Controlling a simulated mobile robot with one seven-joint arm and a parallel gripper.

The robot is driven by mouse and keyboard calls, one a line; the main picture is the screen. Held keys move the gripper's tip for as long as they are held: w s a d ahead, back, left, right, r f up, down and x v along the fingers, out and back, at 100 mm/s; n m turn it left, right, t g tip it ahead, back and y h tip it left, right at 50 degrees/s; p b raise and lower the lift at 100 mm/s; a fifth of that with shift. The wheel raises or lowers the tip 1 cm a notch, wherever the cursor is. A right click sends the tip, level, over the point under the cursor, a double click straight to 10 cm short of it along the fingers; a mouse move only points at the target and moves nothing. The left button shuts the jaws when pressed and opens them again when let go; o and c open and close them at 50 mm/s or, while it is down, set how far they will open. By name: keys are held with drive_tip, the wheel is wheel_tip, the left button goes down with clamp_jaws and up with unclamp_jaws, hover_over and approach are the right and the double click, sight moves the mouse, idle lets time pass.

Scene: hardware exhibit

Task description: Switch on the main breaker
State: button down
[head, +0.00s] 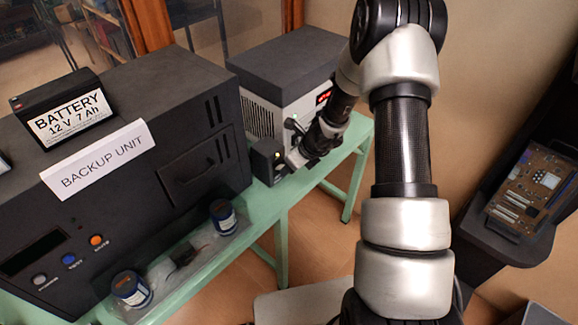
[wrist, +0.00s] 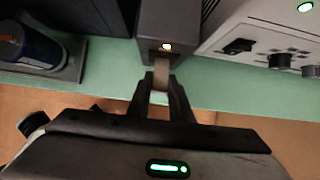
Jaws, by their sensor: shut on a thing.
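A small dark box (head: 264,162) stands on the green table between the backup unit and the white device. It also shows at the top of the wrist view (wrist: 168,20), with a small lit amber lamp on its front and a pale lever (wrist: 161,78) below the lamp. My gripper (wrist: 160,92) is shut on this lever, one finger on each side. In the head view my gripper (head: 287,164) is at the box's right side, and the lever is hidden. I see no label saying that this box is the main breaker.
The large black backup unit (head: 110,185) fills the left, with a battery (head: 62,105) on top. Two blue cans (head: 223,216) stand before it on the green table (head: 262,205). The white device (head: 290,85) with a red display stands close to the box's right.

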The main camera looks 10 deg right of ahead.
drive_tip(key=c, duration=1.6)
unclamp_jaws()
drive_tip(key=p+v, duration=0.2)
drive_tip(key=v, duration=1.5)
drive_tip(key=shift+s+d+r, duration=0.15)
drive_tip(key=shift+s, duration=0.1)
